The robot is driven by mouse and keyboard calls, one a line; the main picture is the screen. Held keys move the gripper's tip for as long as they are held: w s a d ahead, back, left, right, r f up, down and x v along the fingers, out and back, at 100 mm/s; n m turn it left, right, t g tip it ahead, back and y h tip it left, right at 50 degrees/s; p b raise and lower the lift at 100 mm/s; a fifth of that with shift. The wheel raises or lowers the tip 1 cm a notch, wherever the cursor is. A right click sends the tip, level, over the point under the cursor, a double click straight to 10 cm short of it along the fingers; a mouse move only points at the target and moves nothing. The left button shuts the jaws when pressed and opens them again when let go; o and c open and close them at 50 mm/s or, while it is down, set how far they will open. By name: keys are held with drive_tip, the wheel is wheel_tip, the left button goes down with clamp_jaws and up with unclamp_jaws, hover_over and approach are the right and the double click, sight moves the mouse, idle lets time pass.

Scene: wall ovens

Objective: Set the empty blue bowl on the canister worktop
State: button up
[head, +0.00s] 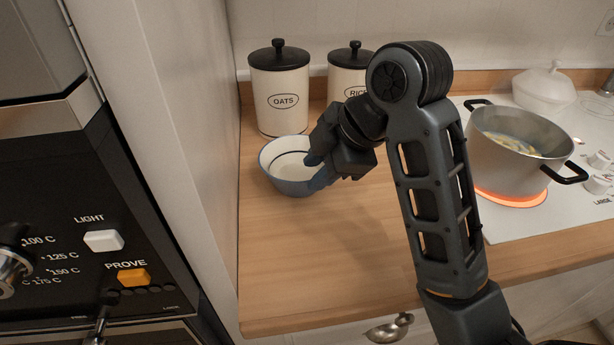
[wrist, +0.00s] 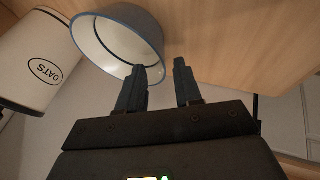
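The blue bowl (head: 275,178) is upright and empty, with a pale inside. It appears to rest on the wooden canister worktop (head: 290,270), just in front of the oats canister (head: 281,95). My gripper (head: 315,172) is at the bowl's right side. In the wrist view, the bowl (wrist: 117,38) is at the top left. The two fingers of my gripper (wrist: 160,70) are apart, one over the bowl's opening and one outside its rim. A gap shows between the fingers and the bowl wall.
A rice canister (head: 345,78) stands behind my arm. A pot (head: 520,140) sits on a glowing hob ring at right, with a white lidded dish (head: 543,90) behind it. The oven panel (head: 90,250) and tall cabinet side bound the left. The worktop's front left is clear.

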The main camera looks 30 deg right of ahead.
drive_tip(key=p+v, duration=0.6)
